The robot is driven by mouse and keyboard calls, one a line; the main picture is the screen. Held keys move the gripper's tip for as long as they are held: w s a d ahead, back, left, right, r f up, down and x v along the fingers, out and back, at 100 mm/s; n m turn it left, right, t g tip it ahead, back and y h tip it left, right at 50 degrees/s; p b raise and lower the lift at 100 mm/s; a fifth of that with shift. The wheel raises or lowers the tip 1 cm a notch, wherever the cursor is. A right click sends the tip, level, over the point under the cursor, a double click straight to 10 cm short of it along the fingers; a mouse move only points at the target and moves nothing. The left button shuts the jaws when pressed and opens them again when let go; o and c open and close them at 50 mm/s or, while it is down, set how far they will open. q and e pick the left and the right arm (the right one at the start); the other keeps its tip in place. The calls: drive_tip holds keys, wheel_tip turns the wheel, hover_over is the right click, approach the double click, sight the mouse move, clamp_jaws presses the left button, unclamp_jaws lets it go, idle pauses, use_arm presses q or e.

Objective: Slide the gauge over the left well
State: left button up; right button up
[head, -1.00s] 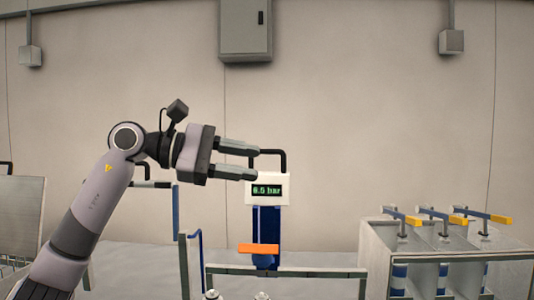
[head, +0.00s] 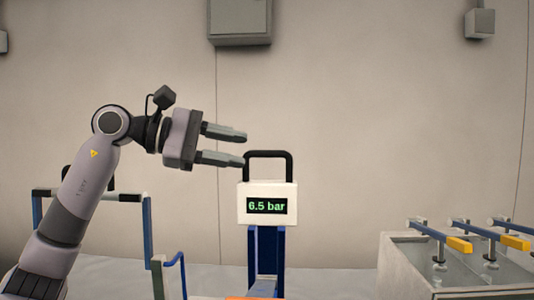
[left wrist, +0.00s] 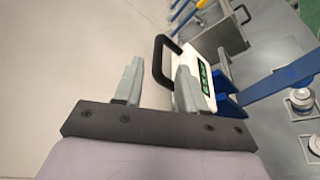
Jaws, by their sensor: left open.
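The gauge (head: 266,204) is a white box with a green "6.5 bar" readout and a black loop handle (head: 268,153) on top. It sits at the top of a blue upright (head: 266,250). My left gripper (head: 244,148) is open and empty, its fingertips level with the handle's left side. In the left wrist view the gauge (left wrist: 204,72) is partly behind one finger, and part of the handle (left wrist: 157,62) shows between the two fingers; I cannot tell its depth. Round pale tops in square plates (left wrist: 300,98) show at right there; which is the left well is unclear. My right gripper is out of view.
A grey bin (head: 408,262) with blue, yellow-tipped levers stands at right. Dark-topped blue frames (head: 95,194) stand at left, behind my left arm. An orange edge (head: 250,298) shows at the bottom. A grey wall box (head: 240,22) hangs above.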

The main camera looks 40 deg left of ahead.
sight(260, 152)
use_arm(q)
drive_tip(key=shift+w+a, duration=0.1)
drive_tip(key=shift+w, duration=0.2)
drive_tip(key=p+x, duration=0.3)
drive_tip(key=x, duration=0.2)
drive_tip(key=shift+w+d+r, duration=0.1)
drive_tip(key=shift+w+d, duration=0.1)
drive_tip(key=shift+d, duration=0.15)
drive_tip(key=shift+w+d+f+p, duration=0.25)
drive_tip(key=shift+w+d+p, duration=0.1)
drive_tip(key=shift+w, duration=0.1)
clamp_jaws()
